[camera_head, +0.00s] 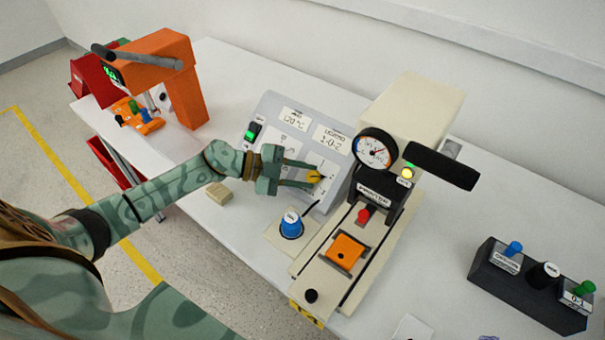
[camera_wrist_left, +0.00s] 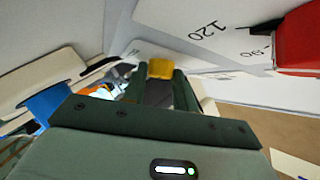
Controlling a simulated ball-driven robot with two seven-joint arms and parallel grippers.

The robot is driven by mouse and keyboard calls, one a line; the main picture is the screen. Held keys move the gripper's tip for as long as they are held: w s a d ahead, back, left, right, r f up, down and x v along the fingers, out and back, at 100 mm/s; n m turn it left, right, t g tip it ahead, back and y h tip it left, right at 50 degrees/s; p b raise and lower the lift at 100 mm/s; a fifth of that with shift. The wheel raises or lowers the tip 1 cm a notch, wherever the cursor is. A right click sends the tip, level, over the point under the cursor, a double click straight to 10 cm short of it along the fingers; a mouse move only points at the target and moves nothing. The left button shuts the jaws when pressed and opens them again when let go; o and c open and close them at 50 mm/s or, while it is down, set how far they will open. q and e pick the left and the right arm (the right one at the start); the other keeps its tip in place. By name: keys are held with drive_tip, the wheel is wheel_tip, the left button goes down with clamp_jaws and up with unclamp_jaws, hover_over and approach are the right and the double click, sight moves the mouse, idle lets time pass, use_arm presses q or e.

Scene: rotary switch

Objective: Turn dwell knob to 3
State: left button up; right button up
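A grey sloped control panel (camera_head: 272,120) stands near the middle of the table, with readouts that look like 120 °C and 1-0-2. A yellow knob (camera_head: 314,176) is on its lower right part. I take it for the dwell knob; its label and setting cannot be read. My left gripper (camera_head: 313,177) reaches the panel from the left, one finger on each side of the yellow knob. In the left wrist view the yellow knob (camera_wrist_left: 160,69) fills the gap between the fingertips, and the fingers seem to touch it. My right gripper is not in view.
A red knob (camera_wrist_left: 300,38) is close beside the gripper, by a scale with 120 and 90. A press with a gauge (camera_head: 376,148) and black handle (camera_head: 443,166) rises just to the right. An orange machine (camera_head: 160,62) stands back left.

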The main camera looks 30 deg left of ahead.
use_arm(q)
drive_tip(key=shift+m+g, duration=0.3)
drive_tip(key=shift+w+r+m+g, duration=0.15)
drive_tip(key=shift+m+g, duration=0.35)
drive_tip(key=shift+m, duration=0.1)
drive_tip(key=m+g, duration=0.1)
drive_tip(key=m+g+y, duration=0.1)
drive_tip(key=m+g, duration=0.1)
drive_tip(key=m, duration=0.1)
drive_tip(key=shift+w+r, duration=0.25)
drive_tip(key=shift+w, duration=0.1)
drive_tip(key=m+g+y, duration=0.2)
drive_tip(key=shift+w+r+m+g, duration=0.15)
drive_tip(key=shift+m+g, duration=0.15)
drive_tip(key=shift+m, duration=0.1)
drive_tip(key=shift+w+d+r+m+g+y, duration=0.1)
drive_tip(key=shift+d+m+g+y, duration=0.1)
drive_tip(key=shift+m+g+y, duration=0.55)
drive_tip(key=shift+m+y, duration=0.25)
drive_tip(key=shift+m, duration=0.2)
